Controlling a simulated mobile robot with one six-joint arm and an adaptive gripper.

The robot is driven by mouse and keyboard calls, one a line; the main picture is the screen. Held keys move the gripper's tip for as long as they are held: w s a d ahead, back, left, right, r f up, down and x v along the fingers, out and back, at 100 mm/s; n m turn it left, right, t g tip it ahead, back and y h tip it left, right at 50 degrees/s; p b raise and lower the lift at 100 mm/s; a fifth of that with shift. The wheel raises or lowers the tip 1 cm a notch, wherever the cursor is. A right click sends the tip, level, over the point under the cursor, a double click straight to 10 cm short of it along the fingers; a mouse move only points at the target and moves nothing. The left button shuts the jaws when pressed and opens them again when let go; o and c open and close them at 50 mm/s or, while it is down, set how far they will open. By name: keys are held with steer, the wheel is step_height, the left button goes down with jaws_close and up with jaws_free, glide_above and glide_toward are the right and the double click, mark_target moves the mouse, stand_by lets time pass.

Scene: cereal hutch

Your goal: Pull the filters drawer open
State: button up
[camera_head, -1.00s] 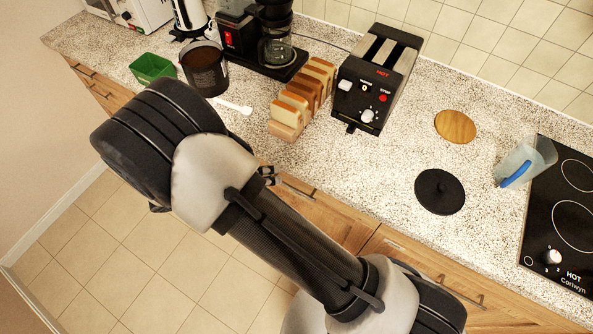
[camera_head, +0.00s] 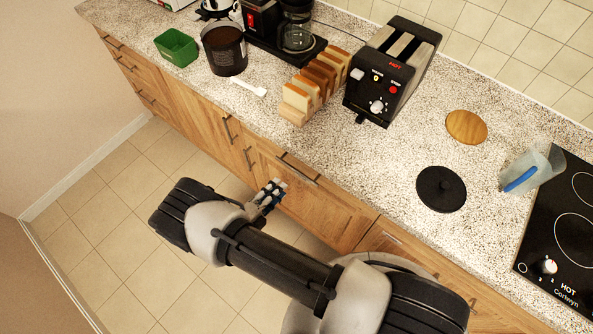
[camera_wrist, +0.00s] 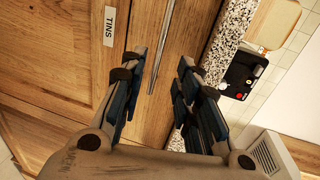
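No label reading "filters" is legible. Wooden drawer fronts with dark bar handles line the counter's left end in the head view; the left drawers (camera_head: 132,75) look shut. A bar handle (camera_head: 298,168) sits just below the countertop edge in the middle. My gripper (camera_head: 270,195) is in front of the cabinet, low beside that area. In the wrist view my gripper (camera_wrist: 160,92) is open and empty, its blue-padded fingers apart. A long metal handle (camera_wrist: 160,50) shows between and beyond the fingers, apart from them. A panel left of it bears a "TINS" label (camera_wrist: 109,27).
The speckled countertop (camera_head: 330,140) above holds a green bin (camera_head: 177,48), a dark canister (camera_head: 224,50), a coffee maker (camera_head: 296,30), a bread rack (camera_head: 316,84), a toaster (camera_head: 392,70) and a hob (camera_head: 565,230). Tiled floor (camera_head: 120,220) is clear at left.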

mark_target(297, 171)
steer(key=x, duration=1)
steer(key=shift+w+d+f+b, duration=0.1)
steer(key=shift+w+d+b, duration=0.15)
steer(key=shift+w+b, duration=0.05)
steer(key=shift+c, duration=0.5)
jaws_close()
